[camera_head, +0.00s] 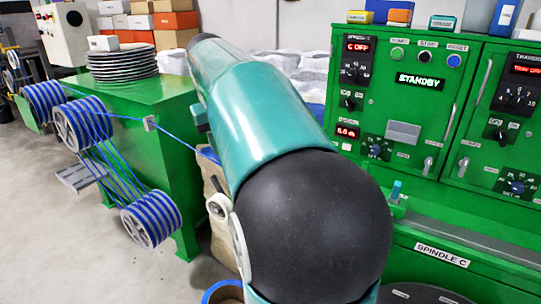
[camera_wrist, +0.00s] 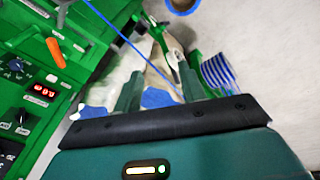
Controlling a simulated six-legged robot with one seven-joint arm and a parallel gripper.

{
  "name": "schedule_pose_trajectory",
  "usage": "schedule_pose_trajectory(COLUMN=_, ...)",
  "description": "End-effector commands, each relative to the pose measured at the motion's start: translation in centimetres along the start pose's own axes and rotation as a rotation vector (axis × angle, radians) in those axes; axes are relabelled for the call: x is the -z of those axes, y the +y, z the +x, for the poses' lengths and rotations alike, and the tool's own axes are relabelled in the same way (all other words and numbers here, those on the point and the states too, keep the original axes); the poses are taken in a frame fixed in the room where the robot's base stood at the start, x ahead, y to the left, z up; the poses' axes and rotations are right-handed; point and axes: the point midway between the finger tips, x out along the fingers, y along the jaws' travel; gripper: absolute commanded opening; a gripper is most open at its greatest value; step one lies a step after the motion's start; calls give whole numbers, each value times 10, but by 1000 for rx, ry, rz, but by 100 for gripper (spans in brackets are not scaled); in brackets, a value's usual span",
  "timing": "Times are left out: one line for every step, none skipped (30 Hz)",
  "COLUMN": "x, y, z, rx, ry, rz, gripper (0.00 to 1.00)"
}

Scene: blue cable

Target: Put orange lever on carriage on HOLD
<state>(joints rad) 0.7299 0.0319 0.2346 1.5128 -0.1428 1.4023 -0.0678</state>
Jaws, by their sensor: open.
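The orange lever (camera_wrist: 55,53) shows in the wrist view at the upper left, mounted on a green machine face. Small white labels near it are too small to read, so I cannot tell which position it points to. In the head view I do not see the lever; my arm covers the middle of that picture. My gripper (camera_wrist: 160,88) is open in the wrist view, with its two green fingers apart and nothing clearly held between them. The lever is to the left of the fingers and apart from them.
A blue cable (camera_wrist: 105,22) crosses the wrist view near the fingers. In the head view, cable reels (camera_head: 82,124) stand at left beside a green bench (camera_head: 160,92). A green control cabinet (camera_head: 408,130) stands at right, its display reading STANDBY. Grey floor is open at lower left.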

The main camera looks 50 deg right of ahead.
Motion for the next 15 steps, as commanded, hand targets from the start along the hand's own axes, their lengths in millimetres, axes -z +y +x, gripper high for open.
schedule_pose_trajectory(x=15, y=31, z=8, rx=0, ry=-29, rz=44, gripper=41)
schedule_pose_trajectory(x=22, y=49, z=10, rx=0, ry=-43, rz=68, gripper=41)
schedule_pose_trajectory(x=29, y=72, z=15, rx=3, ry=-63, rz=99, gripper=41)
schedule_pose_trajectory(x=33, y=91, z=19, rx=7, ry=-78, rz=124, gripper=41)
schedule_pose_trajectory(x=36, y=111, z=23, rx=10, ry=-93, rz=150, gripper=41)
schedule_pose_trajectory(x=39, y=137, z=29, rx=16, ry=-111, rz=185, gripper=41)
schedule_pose_trajectory(x=40, y=158, z=34, rx=22, ry=-125, rz=212, gripper=41)
schedule_pose_trajectory(x=39, y=178, z=39, rx=29, ry=-137, rz=239, gripper=41)
schedule_pose_trajectory(x=36, y=205, z=45, rx=39, ry=-152, rz=276, gripper=41)
schedule_pose_trajectory(x=33, y=225, z=50, rx=46, ry=-163, rz=303, gripper=41)
schedule_pose_trajectory(x=28, y=243, z=55, rx=54, ry=-174, rz=330, gripper=41)
schedule_pose_trajectory(x=22, y=266, z=61, rx=64, ry=-184, rz=363, gripper=41)
schedule_pose_trajectory(x=17, y=281, z=64, rx=72, ry=-191, rz=386, gripper=41)
schedule_pose_trajectory(x=12, y=294, z=68, rx=78, ry=-198, rz=407, gripper=41)
schedule_pose_trajectory(x=5, y=309, z=72, rx=85, ry=-204, rz=430, gripper=41)
